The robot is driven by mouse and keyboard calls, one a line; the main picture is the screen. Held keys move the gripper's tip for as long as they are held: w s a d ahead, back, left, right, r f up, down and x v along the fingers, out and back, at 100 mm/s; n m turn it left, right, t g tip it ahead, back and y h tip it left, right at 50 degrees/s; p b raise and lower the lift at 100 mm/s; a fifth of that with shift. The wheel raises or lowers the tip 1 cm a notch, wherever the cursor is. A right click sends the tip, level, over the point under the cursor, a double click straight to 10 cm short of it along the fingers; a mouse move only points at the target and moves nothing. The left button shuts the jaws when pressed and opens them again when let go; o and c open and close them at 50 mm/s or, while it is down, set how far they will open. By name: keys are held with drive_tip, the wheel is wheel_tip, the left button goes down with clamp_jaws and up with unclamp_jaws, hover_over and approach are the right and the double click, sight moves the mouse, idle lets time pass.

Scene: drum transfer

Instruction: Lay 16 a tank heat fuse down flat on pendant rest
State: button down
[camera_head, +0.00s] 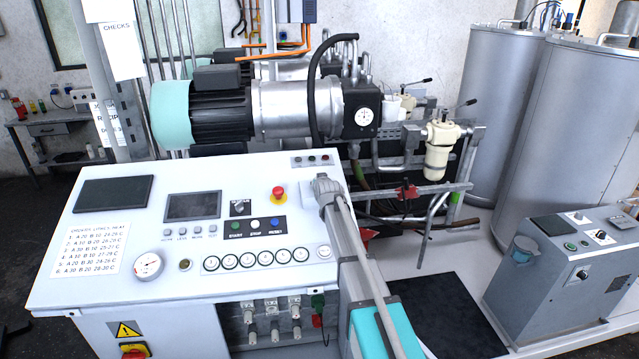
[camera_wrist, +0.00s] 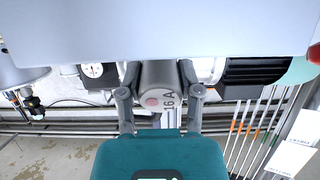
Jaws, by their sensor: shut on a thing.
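My gripper (camera_wrist: 160,98) is shut on a grey cylindrical fuse (camera_wrist: 158,76) in the wrist view. The fuse bears "16 A" and a red dot, and sits between the two dark fingers. Its far end is hidden behind a broad pale surface. In the body view my arm reaches up over the right side of the console, and the fuse cannot be made out there. A dark flat rectangular pad (camera_head: 114,194) lies on the console's upper left and looks like the pendant rest. It is bare, and well left of my arm.
The white sloping console (camera_head: 235,262) carries a small screen (camera_head: 193,206), a red stop button (camera_head: 278,193) and a row of round dials (camera_head: 256,258). A motor and pump (camera_head: 222,110) stand behind it. A grey control box (camera_head: 565,262) and tall tanks (camera_head: 575,140) are right.

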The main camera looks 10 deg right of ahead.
drive_tip(key=shift+f, duration=0.1)
idle(0.3)
drive_tip(key=shift+c, duration=1)
unclamp_jaws()
